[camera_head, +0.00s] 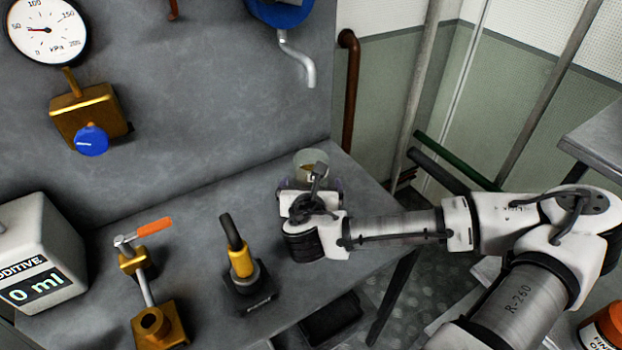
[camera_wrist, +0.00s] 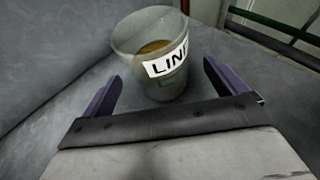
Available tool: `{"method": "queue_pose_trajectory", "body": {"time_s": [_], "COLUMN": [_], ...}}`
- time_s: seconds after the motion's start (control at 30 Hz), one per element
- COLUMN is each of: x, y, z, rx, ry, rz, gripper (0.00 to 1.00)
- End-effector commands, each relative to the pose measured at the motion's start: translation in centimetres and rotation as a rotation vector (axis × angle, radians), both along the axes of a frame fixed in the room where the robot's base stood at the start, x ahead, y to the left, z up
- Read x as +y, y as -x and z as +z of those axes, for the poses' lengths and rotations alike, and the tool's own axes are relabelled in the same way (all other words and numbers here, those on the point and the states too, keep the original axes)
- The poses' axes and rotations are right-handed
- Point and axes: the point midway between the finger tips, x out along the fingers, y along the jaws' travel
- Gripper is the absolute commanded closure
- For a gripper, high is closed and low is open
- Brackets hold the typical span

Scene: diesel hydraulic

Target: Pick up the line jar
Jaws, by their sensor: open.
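The line jar (camera_wrist: 160,62) is a clear jar with a white label reading "LINE" and some amber liquid inside. It stands on the grey bench, upright, just ahead of my gripper in the wrist view. In the head view the jar (camera_head: 311,160) shows only in part behind my wrist. My gripper (camera_wrist: 160,90) is open, with one purple finger to the left and one to the right of the jar's lower part. I cannot tell whether the fingers reach beside the jar or stop short of it. In the head view my gripper (camera_head: 310,184) is mostly hidden by the wrist.
The grey bench (camera_head: 200,205) also holds a yellow-and-black handled tool (camera_head: 240,262), a brass fitting with an orange lever (camera_head: 150,230) and a white "ADDITIVE 0 ml" box (camera_head: 38,255). A bent spout (camera_head: 300,62) hangs from the wall above the jar. Pipes (camera_head: 350,90) stand behind the bench.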

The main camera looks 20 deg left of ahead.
Motion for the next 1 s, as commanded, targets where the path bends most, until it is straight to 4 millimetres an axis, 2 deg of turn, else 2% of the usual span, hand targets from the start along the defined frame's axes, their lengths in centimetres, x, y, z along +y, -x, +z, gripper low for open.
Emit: {"method": "queue_pose_trajectory", "body": {"time_s": [0.33, 0.63, 1.0], "x": [1.5, 1.6, 1.6], "y": [-3.9, -4.2, -4.2], "z": [-1.8, -2.1, -2.0], "rx": [0.000, 0.000, 0.000], "ry": [0.001, 0.000, 0.001], "rz": [-0.002, 0.000, -0.001], "gripper": [0.03, 0.05, 0.53]}}
